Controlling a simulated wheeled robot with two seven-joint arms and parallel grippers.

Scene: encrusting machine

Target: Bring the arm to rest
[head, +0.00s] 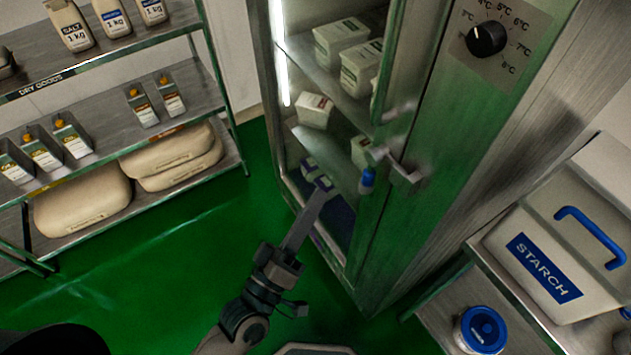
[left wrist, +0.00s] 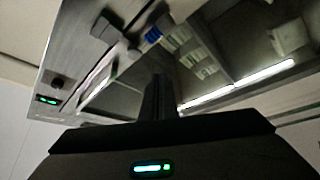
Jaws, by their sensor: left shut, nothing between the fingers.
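My left arm comes up from the bottom of the head view. Its gripper (head: 322,186) is shut and empty, with its fingers close together, in front of the lower part of a tall steel cabinet (head: 425,165). It also shows in the left wrist view (left wrist: 158,82), with the cabinet interior beyond it. I cannot tell whether the fingertips touch anything. A metal handle (head: 402,178) sits on the cabinet's front, with a blue-tipped part (head: 367,180) beside it, right of the fingertips. My right gripper is not in view.
The cabinet's lit shelves hold white tubs (head: 340,42); a temperature dial (head: 487,39) is on its front. A steel rack (head: 215,100) with bottles and sacks stands left. A starch bin (head: 550,260) and blue-lidded jar (head: 481,330) are right. Green floor (head: 170,250) is clear at left.

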